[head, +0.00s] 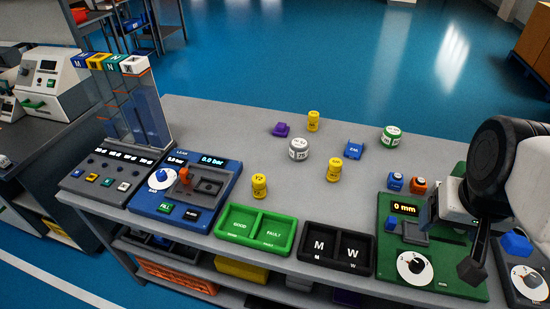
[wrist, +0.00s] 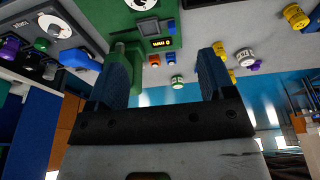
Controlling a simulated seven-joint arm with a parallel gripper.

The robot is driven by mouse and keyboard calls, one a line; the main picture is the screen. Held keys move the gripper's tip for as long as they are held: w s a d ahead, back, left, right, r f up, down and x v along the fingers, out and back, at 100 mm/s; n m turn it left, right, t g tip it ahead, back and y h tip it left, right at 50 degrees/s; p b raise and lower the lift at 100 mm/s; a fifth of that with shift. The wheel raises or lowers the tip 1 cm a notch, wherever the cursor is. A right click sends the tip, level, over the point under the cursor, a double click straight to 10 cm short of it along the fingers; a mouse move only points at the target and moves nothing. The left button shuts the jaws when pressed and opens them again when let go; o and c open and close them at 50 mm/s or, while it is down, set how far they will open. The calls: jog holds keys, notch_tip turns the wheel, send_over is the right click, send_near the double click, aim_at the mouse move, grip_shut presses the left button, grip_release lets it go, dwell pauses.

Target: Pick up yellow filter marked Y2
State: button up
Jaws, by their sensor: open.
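Several small cylinders stand on the grey bench, three of them yellow. The yellow filter that appears marked Y2 (head: 259,186) stands upright at the front left, behind the green tray. A yellow cylinder in the wrist view (wrist: 295,16), at the upper right, seems to be the same one. Another yellow cylinder (head: 334,169) stands right of it, and a third (head: 313,121) farther back; their marks are too small to read. My gripper (wrist: 163,65) is open, with nothing between its blue fingers. It is over the green station at the right, far from the yellow filter.
A green GOOD/FAULT tray (head: 290,249) and a black M/W tray (head: 309,258) lie at the front edge. White-grey (head: 299,149) and green-white (head: 390,136) cylinders, a blue piece (head: 355,149) and a purple piece (head: 281,129) stand around. A blue pressure station (head: 205,203) is left, the green station (head: 452,280) right.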

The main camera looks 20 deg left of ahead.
jog(key=w+a+f+n, duration=0.1)
jog(key=w+a+n, duration=0.5)
jog(key=w, duration=0.4)
jog(key=n+g, duration=0.3)
jog(key=n, duration=1)
send_near(258, 179)
jog(key=f, duration=0.5)
jog(key=shift+d, duration=0.4)
jog(key=shift+s+a+f+n, duration=0.1)
jog(key=shift+a+f+n, duration=0.2)
jog(key=shift+a, duration=0.1)
